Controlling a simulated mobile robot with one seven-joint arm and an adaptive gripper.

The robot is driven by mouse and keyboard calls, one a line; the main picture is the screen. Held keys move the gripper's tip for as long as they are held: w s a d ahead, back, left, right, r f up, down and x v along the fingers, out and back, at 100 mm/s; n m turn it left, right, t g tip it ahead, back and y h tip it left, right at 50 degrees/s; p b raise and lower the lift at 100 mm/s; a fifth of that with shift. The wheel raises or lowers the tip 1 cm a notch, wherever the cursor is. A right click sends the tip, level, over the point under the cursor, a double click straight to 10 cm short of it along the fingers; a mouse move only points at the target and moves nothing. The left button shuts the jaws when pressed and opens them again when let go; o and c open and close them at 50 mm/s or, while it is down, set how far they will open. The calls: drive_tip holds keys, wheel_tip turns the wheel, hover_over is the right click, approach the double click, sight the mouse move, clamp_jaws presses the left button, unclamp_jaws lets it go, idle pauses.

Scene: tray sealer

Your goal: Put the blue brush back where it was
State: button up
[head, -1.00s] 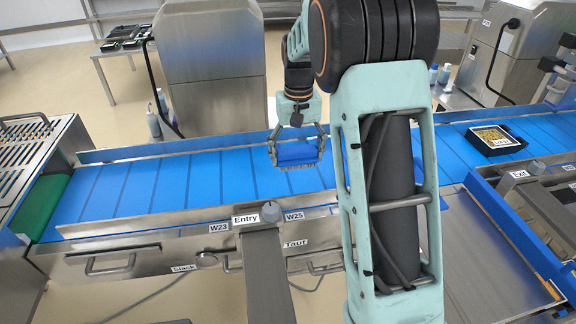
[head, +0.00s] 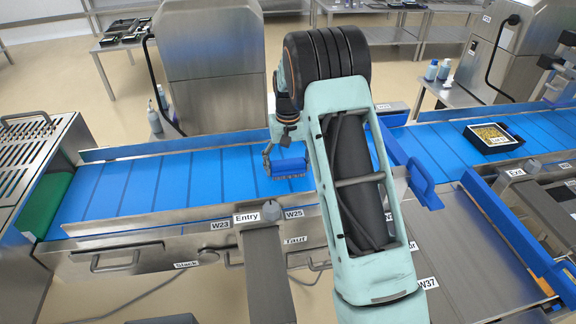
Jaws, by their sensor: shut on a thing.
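The blue brush (head: 287,167) has a blue back and darker bristles on its underside. In the head view it is at the middle of the blue conveyor belt, upright with bristles down. My gripper (head: 276,160) is shut on the brush from above. My arm hides the gripper's right side. I cannot tell whether the bristles touch the belt or hang just above it.
The blue belt (head: 130,187) is clear to the left. A black tray with yellow food (head: 492,137) sits on the belt at right. Blue guard parts (head: 410,165) stand right of my arm. Bottles (head: 437,70) stand on a side table behind.

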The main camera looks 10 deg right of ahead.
sight(288, 162)
drive_tip(key=shift+f, duration=0.2)
drive_tip(key=o, duration=1.1)
drive_tip(key=shift+o, duration=0.2)
drive_tip(key=shift+r, duration=0.15)
wheel_tip(288, 162, up, 12)
drive_tip(key=b, duration=0.1)
drive_tip(key=shift+r, duration=0.15)
